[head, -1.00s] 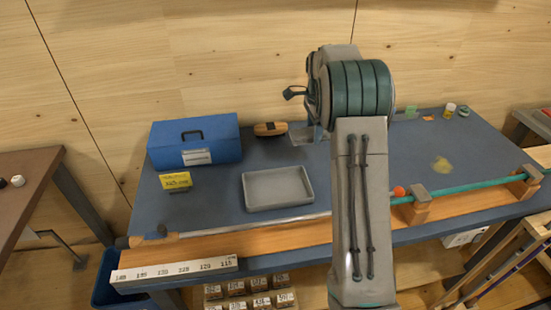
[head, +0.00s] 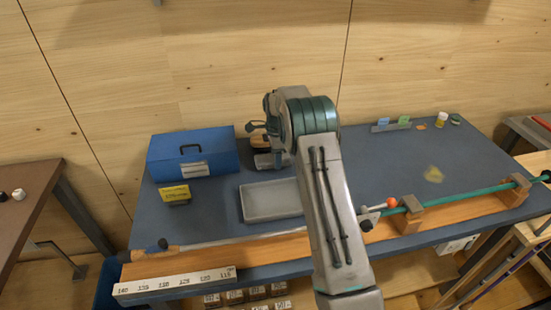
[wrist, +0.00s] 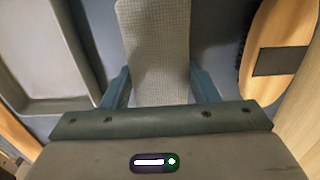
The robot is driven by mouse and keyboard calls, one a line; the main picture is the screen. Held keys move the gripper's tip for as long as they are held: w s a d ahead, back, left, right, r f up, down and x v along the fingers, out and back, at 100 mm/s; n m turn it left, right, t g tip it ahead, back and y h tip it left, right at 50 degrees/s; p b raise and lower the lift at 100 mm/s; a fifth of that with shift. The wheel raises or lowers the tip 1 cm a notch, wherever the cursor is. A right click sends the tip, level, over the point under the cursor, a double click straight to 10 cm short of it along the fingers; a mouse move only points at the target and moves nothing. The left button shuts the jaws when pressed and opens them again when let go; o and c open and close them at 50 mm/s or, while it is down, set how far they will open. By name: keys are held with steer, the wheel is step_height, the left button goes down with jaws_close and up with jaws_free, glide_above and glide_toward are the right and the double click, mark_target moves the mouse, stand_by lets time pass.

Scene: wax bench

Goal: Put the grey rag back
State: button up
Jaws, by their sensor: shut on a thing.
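My gripper (wrist: 160,92) is shut on the grey rag (wrist: 158,45), a pale, finely checked strip between its two blue-grey fingers in the wrist view. The rag extends beyond the fingertips over the dark blue bench top. In the head view, a small grey piece at the end of my arm, which may be the rag (head: 271,160), shows between the tray and the brush; my arm hides most of the gripper there. I cannot tell whether the rag touches the bench.
The grey tray (head: 247,205) lies left of the gripper in the wrist view; the wooden brush (wrist: 283,45) lies close on the right. A blue toolbox (head: 193,155) and yellow box (head: 175,194) stand left. A green ski (head: 460,196) runs along the front. The bench's right-middle is mostly clear.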

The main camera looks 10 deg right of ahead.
steer(key=shift+f, duration=0.9)
steer(key=shift+f, duration=0.1)
steer(key=o, duration=1)
steer(key=shift+f, duration=0.1)
steer(key=shift+c, duration=0.2)
